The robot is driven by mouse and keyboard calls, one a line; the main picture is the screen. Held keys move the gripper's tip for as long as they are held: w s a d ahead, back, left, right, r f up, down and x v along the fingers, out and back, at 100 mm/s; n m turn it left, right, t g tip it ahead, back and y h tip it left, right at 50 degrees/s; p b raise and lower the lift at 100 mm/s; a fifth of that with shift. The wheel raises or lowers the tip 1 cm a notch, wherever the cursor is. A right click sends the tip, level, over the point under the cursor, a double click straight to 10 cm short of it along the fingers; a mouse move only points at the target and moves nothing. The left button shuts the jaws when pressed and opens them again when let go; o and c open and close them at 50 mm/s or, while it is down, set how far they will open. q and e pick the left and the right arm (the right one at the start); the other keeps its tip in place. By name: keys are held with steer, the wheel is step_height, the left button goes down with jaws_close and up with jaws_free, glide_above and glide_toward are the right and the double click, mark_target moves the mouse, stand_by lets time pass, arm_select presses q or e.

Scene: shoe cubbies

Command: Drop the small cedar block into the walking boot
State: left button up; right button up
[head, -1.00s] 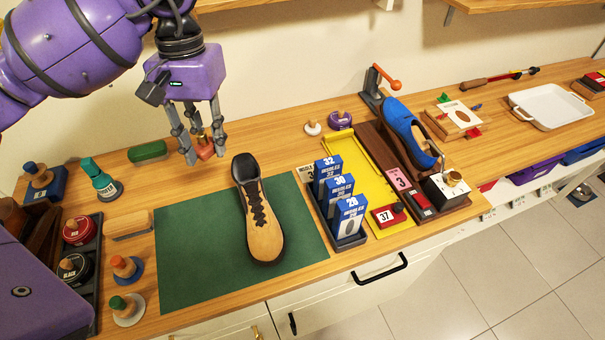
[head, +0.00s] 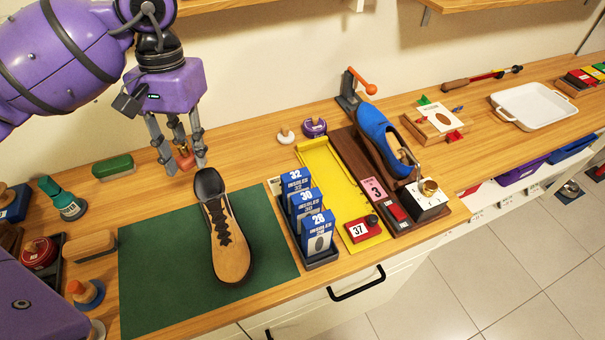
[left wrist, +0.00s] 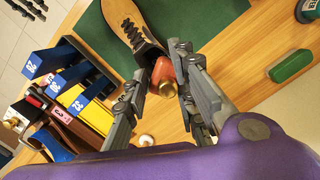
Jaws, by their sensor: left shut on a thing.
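The walking boot (head: 229,247) is tan with dark laces and a dark collar. It stands on the green mat (head: 155,290), its opening toward the wall. My left gripper (head: 185,166) is shut on the small cedar block (head: 186,162), a reddish piece with a brass knob. The block is just behind and left of the boot's opening, above it in the picture. In the left wrist view the block (left wrist: 162,70) sits between the fingers, overlapping the heel end of the boot (left wrist: 130,22) and hiding part of the opening. My right gripper is not in view.
Blue insole boxes (head: 316,228) and a yellow tray (head: 331,176) stand right of the mat. A blue shoe (head: 381,138) rests on a stand beyond. A green brush (head: 113,166) and a teal bottle (head: 67,204) are at left. The mat around the boot is clear.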

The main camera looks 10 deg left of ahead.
arm_select(q)
step_height(320, 180, down, 2)
steer(key=shift+f, duration=0.1)
steer(key=o, duration=1.1)
steer(key=r, duration=0.4)
steer(key=w+r, duration=0.1)
steer(key=r, duration=0.7)
steer(key=shift+w, duration=0.35)
